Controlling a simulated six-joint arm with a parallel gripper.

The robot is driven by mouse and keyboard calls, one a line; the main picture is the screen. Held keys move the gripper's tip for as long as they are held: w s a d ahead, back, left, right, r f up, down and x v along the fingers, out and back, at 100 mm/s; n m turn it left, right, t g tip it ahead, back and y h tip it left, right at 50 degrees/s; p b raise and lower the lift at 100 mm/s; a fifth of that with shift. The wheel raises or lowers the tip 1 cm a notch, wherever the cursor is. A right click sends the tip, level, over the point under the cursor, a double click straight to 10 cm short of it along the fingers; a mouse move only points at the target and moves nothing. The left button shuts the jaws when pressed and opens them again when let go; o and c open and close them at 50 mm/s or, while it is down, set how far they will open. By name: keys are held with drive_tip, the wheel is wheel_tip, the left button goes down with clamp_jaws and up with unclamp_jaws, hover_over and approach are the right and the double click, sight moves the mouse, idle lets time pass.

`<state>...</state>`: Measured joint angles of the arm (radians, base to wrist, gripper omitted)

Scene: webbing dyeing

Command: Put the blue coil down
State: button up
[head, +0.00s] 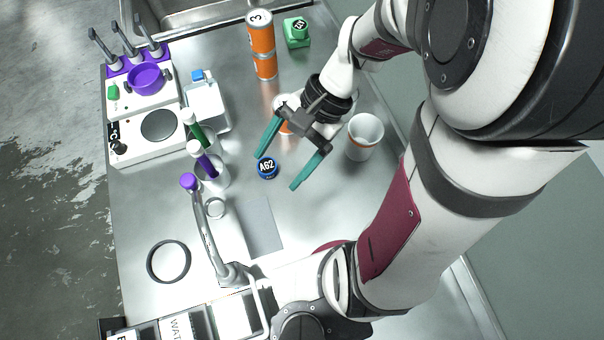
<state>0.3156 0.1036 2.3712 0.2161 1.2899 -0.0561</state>
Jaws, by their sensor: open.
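The blue coil (267,174), a small round piece with a black top label reading "A62", sits upright on the steel bench, as far as this view shows. My gripper (277,170) is open, with its two teal fingers spread apart. The coil lies between the fingertips, closer to the left finger, and a gap shows on the right finger's side. Whether the left fingertip touches the coil I cannot tell. The gripper's height above the bench is hard to judge from this steep view.
An orange and white cup (365,136) stands right of my gripper; another is partly hidden behind it. Bottles (207,165), a hotplate (159,125) and a purple pot (146,79) are left. A grey plate (262,226) lies in front.

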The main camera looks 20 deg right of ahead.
drive_tip(key=s+d+r+n+t+h, duration=0.1)
drive_tip(key=s+r+n+h, duration=0.4)
drive_tip(key=s, duration=0.3)
drive_tip(key=shift+s+n, duration=0.3)
drive_tip(key=shift+n, duration=0.1)
idle(0.5)
